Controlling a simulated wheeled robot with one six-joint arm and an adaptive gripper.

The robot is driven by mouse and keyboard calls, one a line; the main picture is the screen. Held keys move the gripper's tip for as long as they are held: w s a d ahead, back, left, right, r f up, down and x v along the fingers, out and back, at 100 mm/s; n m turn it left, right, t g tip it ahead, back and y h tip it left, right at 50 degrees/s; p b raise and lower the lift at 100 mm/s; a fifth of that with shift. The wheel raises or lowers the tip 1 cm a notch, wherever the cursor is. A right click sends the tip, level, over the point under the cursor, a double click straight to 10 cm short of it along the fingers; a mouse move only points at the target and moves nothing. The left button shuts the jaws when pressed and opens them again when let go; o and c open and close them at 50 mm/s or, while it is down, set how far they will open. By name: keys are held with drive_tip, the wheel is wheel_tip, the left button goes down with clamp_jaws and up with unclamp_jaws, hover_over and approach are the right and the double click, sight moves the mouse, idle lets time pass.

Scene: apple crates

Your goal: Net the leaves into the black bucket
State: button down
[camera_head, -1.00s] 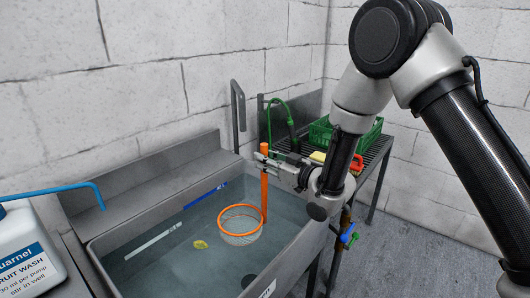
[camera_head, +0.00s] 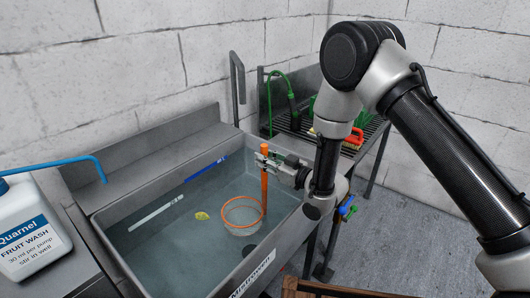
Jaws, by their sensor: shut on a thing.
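My gripper (camera_head: 265,160) is shut on the orange handle of the net (camera_head: 264,190), which stands upright over the right part of the steel sink. The net's orange hoop (camera_head: 224,208) and pale mesh hang low in the sink at the water; I cannot tell how deep. One yellow leaf (camera_head: 202,215) lies in the water just left of the hoop, apart from it. No leaf shows clearly inside the net. The black bucket is not in view.
The sink rim (camera_head: 290,222) surrounds the water. A white fruit wash bottle (camera_head: 30,235) with a blue spout stands at left. A rack (camera_head: 372,135) with a green crate and brushes is behind my arm. A wooden edge (camera_head: 335,289) shows at the bottom.

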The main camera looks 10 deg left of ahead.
drive_tip(key=shift+s+a+r, duration=1.1)
drive_tip(key=shift+s+a, duration=3.3)
drive_tip(key=shift+s, duration=2.2)
wheel_tip(320, 180, up, 24)
